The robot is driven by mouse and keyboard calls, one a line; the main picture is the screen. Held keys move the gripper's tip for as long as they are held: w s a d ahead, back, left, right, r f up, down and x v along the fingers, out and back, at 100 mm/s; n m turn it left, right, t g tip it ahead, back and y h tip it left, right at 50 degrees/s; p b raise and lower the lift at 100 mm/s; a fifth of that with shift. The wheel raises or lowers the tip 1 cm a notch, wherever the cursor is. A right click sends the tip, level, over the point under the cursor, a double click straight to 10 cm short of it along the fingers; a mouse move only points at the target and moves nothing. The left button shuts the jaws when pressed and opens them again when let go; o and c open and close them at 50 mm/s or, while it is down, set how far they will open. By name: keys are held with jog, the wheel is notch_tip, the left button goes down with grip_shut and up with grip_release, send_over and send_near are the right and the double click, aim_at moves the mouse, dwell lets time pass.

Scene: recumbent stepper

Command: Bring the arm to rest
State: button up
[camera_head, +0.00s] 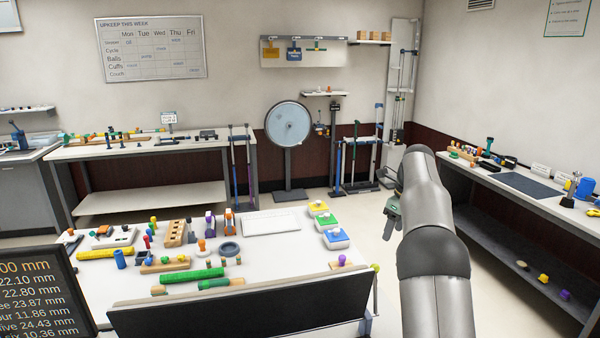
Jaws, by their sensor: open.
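My grey arm (432,230) rises from the bottom right of the view and bends over at its top. My gripper (389,228) hangs just left of the arm, pointing down, and is small and partly hidden by the arm. It is open, and nothing shows between its fingers. Behind it is open floor, right of the near white table (290,258). It appears apart from the tables.
The near table holds blocks, a green roller (193,275), a keyboard-like white panel (270,222) and colored buttons (334,238). A dark screen (45,290) stands at lower left. A side bench (530,190) runs along the right. Floor between is clear.

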jog(key=s+a+r+n+b, duration=0.1)
jog(key=s+a+n, duration=0.5)
jog(key=s, duration=0.5)
jog(key=s+a+r+n, duration=0.1)
jog(key=s+a+n, duration=0.2)
jog(key=s+n, duration=0.75)
jog(key=s+a+f+n, duration=0.1)
jog(key=s+f+n, duration=0.2)
jog(key=s, duration=0.4)
jog(key=s+a+f+n+h, duration=0.1)
jog(key=s+f+n, duration=0.3)
jog(key=s, duration=0.4)
jog(key=s+a+f+n, duration=0.3)
jog(key=s+n, duration=0.1)
jog(key=s, duration=0.3)
jog(key=shift+s+f+b, duration=0.2)
jog(key=shift+s+b, duration=0.2)
